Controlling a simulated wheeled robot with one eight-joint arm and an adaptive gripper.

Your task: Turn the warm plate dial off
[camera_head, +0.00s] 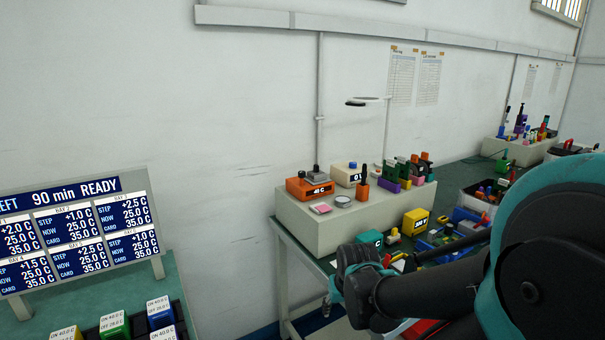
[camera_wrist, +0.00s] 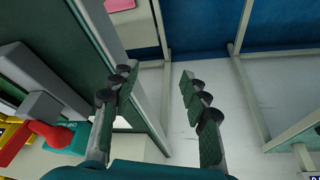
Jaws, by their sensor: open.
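An orange box (camera_head: 309,188) with a "41 C" display sits on the raised grey shelf of the far bench. It has a dark knob and a grey block on top, and looks like the warm plate. Behind it to the right is a cream box (camera_head: 346,175) marked "0 I" with a small blue top piece; I cannot tell which part is the dial. My gripper (camera_wrist: 155,82) is open and empty in the wrist view, its fingers over the bench edge and floor. In the head view my arm's end is below and right of the orange box, apart from it; the fingertips are unclear there.
The raised shelf (camera_head: 318,232) also holds a pink pad (camera_head: 320,208), a round silver dish (camera_head: 343,200), an orange holder (camera_head: 362,192) and several coloured blocks. A yellow box (camera_head: 415,222) stands on the green bench. A display board (camera_head: 75,238) stands at left.

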